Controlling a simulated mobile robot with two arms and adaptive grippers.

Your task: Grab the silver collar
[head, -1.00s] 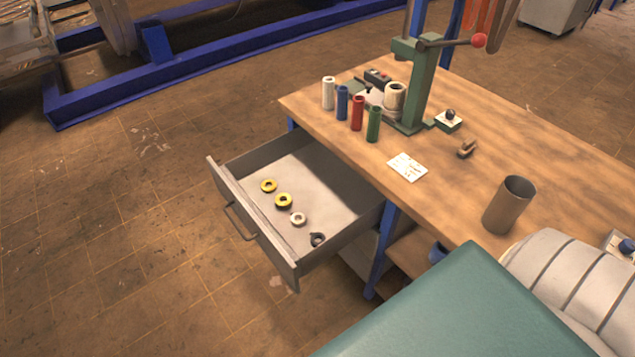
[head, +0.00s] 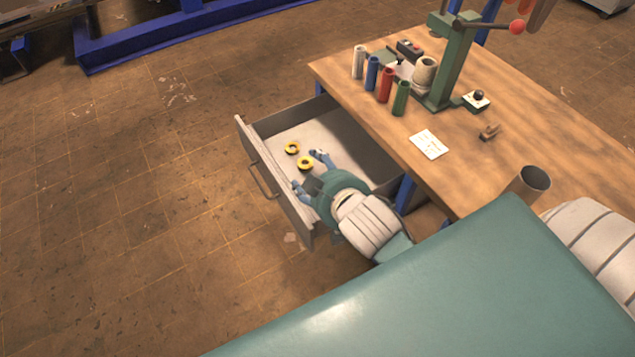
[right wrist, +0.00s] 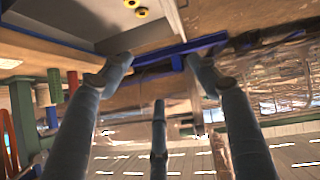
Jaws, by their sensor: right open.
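The open grey drawer (head: 268,178) juts out from the workbench. Two yellow collars, a farther one (head: 292,147) and a nearer one (head: 305,163), lie on its floor. My right gripper (head: 308,170) is over the drawer, open, its fingers spread just in front of the nearer yellow collar. The silver collar is not visible now; my right gripper and wrist cover the part of the drawer nearer me. In the right wrist view, the open fingers (right wrist: 160,60) have nothing between them, and the yellow collars (right wrist: 142,12) show at the top edge. My left gripper is not in view.
The wooden bench (head: 465,160) holds a green press (head: 450,60), several coloured tubes (head: 386,85), a white card (head: 429,145) and a metal cup (head: 530,182). The drawer walls stand close around my right gripper. Open floor lies left of the drawer.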

